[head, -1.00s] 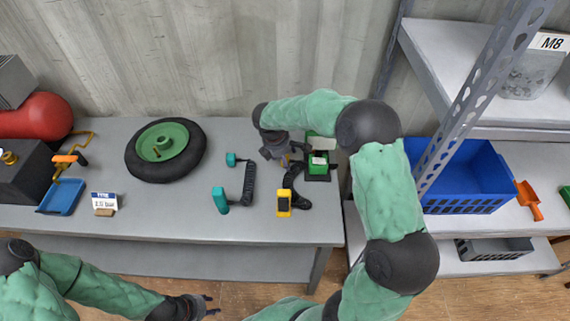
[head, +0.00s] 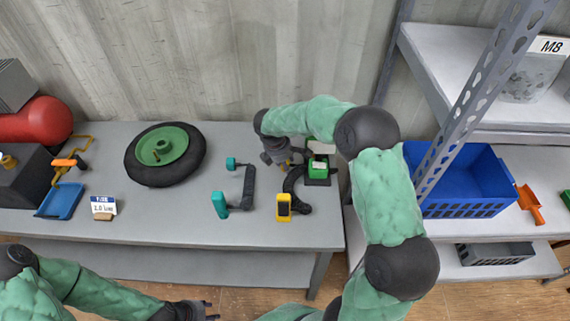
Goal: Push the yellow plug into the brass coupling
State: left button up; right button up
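The brass coupling (head: 8,161) appears as a small brass-coloured fitting on the dark box at the far left of the bench. A yellow hose (head: 80,142) lies beside the box; I cannot make out a yellow plug on it for sure. My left gripper (head: 209,309) is low in front of the bench, open and empty, well away from the coupling. My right gripper (head: 287,163) is over the right part of the bench, beside a green-and-black device (head: 318,170). Its fingers are too small and partly hidden to read.
A wheel (head: 130,165), a teal-ended tool (head: 248,185) and a yellow-and-black tool (head: 284,207) lie on the bench. A blue tray (head: 62,198), an orange-handled tool (head: 64,162) and a small sign (head: 103,207) are at left. A shelf post (head: 465,110) stands right.

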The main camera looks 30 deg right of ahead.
notch_tip(320, 180, up, 4)
jog(key=shift+f+p, duration=0.2)
jog(key=shift+p, duration=0.95)
jog(key=s+a+r+p, duration=0.4)
jog(key=s+a+r, duration=0.3)
jog(key=a+r, duration=0.2)
jog(key=a, duration=0.2)
jog(key=shift+s+a+r, duration=0.15)
jog(key=shift+s+a, duration=0.2)
jog(key=shift+s, duration=0.05)
